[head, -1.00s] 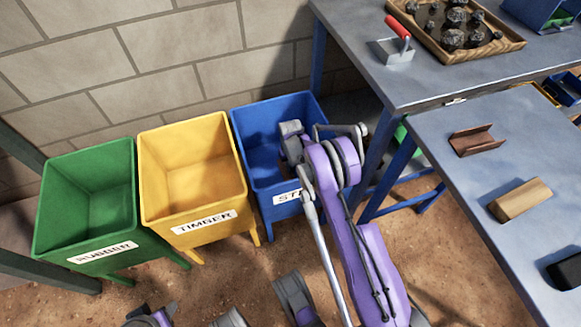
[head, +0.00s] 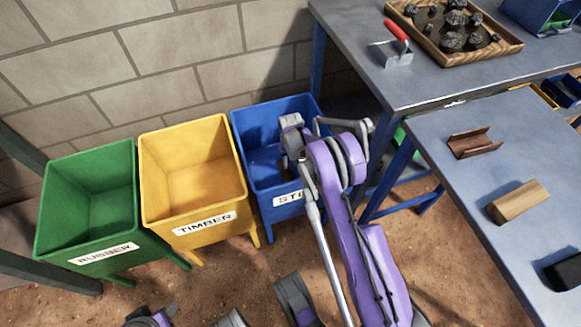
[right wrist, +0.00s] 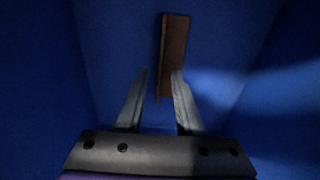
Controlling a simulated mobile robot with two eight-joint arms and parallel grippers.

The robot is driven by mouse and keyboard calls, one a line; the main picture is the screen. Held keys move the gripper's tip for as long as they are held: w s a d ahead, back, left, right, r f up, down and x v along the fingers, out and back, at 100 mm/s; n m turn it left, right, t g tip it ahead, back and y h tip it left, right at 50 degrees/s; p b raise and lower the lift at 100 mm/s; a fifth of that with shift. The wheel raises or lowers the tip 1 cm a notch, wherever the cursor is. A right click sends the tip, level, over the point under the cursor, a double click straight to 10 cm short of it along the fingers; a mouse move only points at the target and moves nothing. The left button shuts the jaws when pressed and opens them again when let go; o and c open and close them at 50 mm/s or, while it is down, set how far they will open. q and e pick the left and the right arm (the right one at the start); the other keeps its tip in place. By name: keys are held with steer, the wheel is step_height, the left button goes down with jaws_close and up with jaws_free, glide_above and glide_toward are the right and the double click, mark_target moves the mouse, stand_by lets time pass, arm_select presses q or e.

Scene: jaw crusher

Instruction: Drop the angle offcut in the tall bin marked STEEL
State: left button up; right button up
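The tall blue bin (head: 253,125), its label partly covered by my right arm, stands at the right of three bins. My right gripper (head: 290,138) reaches down into it; its fingertips are hidden in the head view. In the right wrist view the two fingers of my right gripper (right wrist: 161,73) are apart, with blue walls around. The rusty brown angle offcut (right wrist: 174,45) shows beyond the fingertips, inside the bin, with a gap to the left finger. I cannot tell whether it is resting on the floor or falling.
A yellow TIMBER bin (head: 190,170) and a green RUBBER bin (head: 88,205) stand to the left. On the right bench (head: 440,125) are a rusty channel piece (head: 474,142), a wooden block (head: 517,202) and a black block (head: 566,270). A bench leg stands close right of the blue bin.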

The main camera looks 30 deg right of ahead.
step_height(320, 180, up, 8)
steer(key=f+p, duration=0.1)
steer(key=p, duration=0.1)
step_height(320, 180, up, 12)
steer(key=t, duration=0.1)
glide_above(290, 170)
steer(key=s+a, duration=0.4)
steer(key=a, duration=0.2)
steer(key=s+a+r+n+t, duration=0.1)
steer(key=s+a+r, duration=0.4)
steer(key=s+r, duration=0.25)
steer(key=s+a+n+t, duration=0.1)
steer(key=s+a, duration=0.2)
steer(key=s, duration=0.7)
steer(key=s+a+r+t, duration=0.1)
steer(key=s+a, duration=0.2)
steer(key=s, duration=0.7)
steer(key=shift+s+a+r+n, duration=0.15)
steer(key=shift+s+n, duration=0.1)
steer(key=shift+n, duration=0.15)
